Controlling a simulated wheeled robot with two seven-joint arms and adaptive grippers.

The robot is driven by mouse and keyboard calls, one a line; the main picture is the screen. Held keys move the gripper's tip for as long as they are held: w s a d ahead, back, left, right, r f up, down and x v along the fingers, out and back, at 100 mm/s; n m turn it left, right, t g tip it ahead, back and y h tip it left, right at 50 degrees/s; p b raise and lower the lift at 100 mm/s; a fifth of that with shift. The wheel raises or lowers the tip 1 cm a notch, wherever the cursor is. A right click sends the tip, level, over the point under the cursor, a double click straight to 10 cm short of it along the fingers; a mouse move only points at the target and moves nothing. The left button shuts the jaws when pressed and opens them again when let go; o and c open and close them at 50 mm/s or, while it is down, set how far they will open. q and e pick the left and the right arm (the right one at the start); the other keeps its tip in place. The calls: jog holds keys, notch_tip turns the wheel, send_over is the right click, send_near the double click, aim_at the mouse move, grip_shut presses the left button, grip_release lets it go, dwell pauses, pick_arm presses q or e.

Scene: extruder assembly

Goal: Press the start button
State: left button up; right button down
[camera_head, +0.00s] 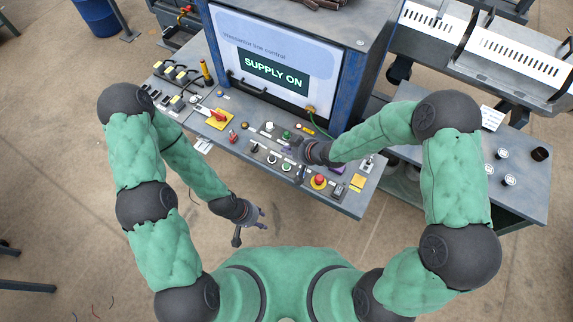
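The control panel (238,122) slopes below a screen (275,72) that reads "SUPPLY ON". One green button (286,134) is on the panel's upper row and another green button (286,167) is lower down. I cannot read which one is the start button. My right gripper (291,148) is over the panel between these two green buttons, close to its surface. I cannot tell whether it touches anything, and its fingers are too small to judge. My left gripper (250,228) is low in front of the panel, with its fingers apart and empty.
A red knob on a yellow plate (218,119) and a red mushroom button (319,181) sit on the panel. A side table (520,180) with small cups is on the right. Open floor lies left.

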jog(key=shift+f, duration=0.1)
jog(key=b, duration=0.7)
send_over(288, 167)
notch_tip(288, 167, down, 7)
jog(key=shift+f, duration=0.15)
jog(key=shift+f+b, duration=0.3)
jog(key=shift+f, duration=0.45)
jog(key=shift+f, duration=0.15)
dwell(0.6)
jog(key=shift+f, duration=0.2)
jog(key=shift+f+b, duration=0.45)
jog(key=shift+b, duration=0.1)
dwell(0.7)
jog(key=shift+r, duration=0.15)
jog(key=shift+r+p, duration=0.75)
jog(key=shift+p, duration=0.05)
